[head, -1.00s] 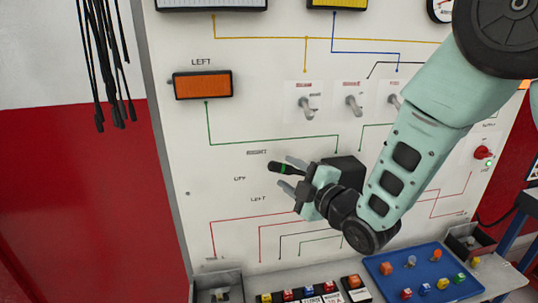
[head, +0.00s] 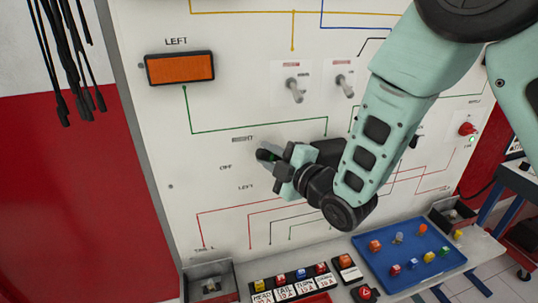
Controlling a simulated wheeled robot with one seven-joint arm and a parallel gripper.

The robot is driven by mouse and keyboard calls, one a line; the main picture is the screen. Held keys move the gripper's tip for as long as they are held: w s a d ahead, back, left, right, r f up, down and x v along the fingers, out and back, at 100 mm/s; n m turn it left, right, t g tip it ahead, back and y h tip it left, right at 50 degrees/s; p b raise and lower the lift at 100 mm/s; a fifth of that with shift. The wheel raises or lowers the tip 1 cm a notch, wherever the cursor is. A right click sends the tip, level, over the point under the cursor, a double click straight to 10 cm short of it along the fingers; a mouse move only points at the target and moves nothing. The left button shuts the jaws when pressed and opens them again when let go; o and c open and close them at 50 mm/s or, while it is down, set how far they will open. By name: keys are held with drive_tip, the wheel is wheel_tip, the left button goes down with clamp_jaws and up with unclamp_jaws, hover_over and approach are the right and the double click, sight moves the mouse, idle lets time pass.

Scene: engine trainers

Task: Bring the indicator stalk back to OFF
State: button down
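I cannot tell whether a finger touches the stalk. My gripper hides the stalk's base.
An orange lamp (head: 180,68) marked LEFT is at the upper left of the panel. Toggle switches (head: 295,90) sit above my gripper. Below are a blue tray (head: 390,279) with several small coloured parts and a row of labelled fuses (head: 290,285). Black cables hang at the far left.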

drive_tip(key=f+b, duration=0.1)
drive_tip(key=f+n+b, duration=0.1)
drive_tip(key=b, duration=0.1)
drive_tip(key=f+n+b, duration=0.1)
drive_tip(key=shift+s+a+f+g+h, duration=0.1)
drive_tip(key=shift+a+f+g+h, duration=0.1)
drive_tip(key=shift+a+g+h, duration=0.15)
drive_tip(key=shift+f+n+h+b, duration=0.25)
drive_tip(key=shift+f+n+b, duration=0.45)
drive_tip(key=shift+b, duration=0.15)
drive_tip(key=c, duration=1.2)
unclamp_jaws()
